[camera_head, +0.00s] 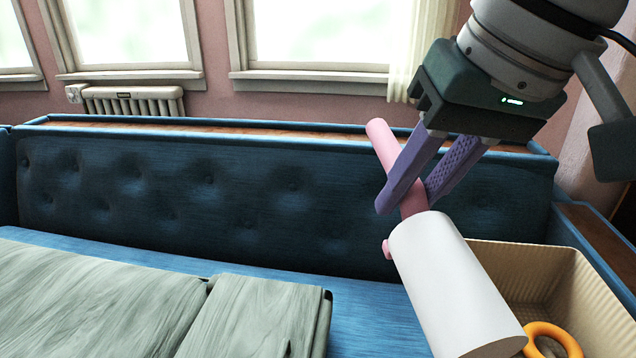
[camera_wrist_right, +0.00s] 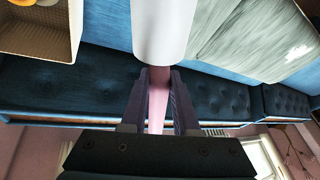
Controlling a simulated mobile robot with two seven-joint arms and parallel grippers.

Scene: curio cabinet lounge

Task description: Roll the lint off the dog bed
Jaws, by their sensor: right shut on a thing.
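My right gripper (camera_head: 412,200) has purple fingers and is shut on the pink handle of the lint roller. The lint roller (camera_head: 452,285) has a white cylinder that points down and toward me in the head view. The roller also shows in the right wrist view (camera_wrist_right: 163,28), with its pink handle (camera_wrist_right: 158,98) between the fingers (camera_wrist_right: 160,75). The roller is held up in the air. The grey-green dog bed (camera_head: 90,300) lies on the blue sofa at the lower left, apart from the roller. Pale streaks that may be lint show on it in the right wrist view (camera_wrist_right: 265,45). My left gripper is not in view.
A cream ribbed basket (camera_head: 530,262) stands at the right, holding something with an orange ring (camera_head: 553,338). The tufted blue sofa back (camera_head: 250,195) runs behind. A radiator (camera_head: 130,101) and windows are at the far wall. Blue seat shows between bed and basket.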

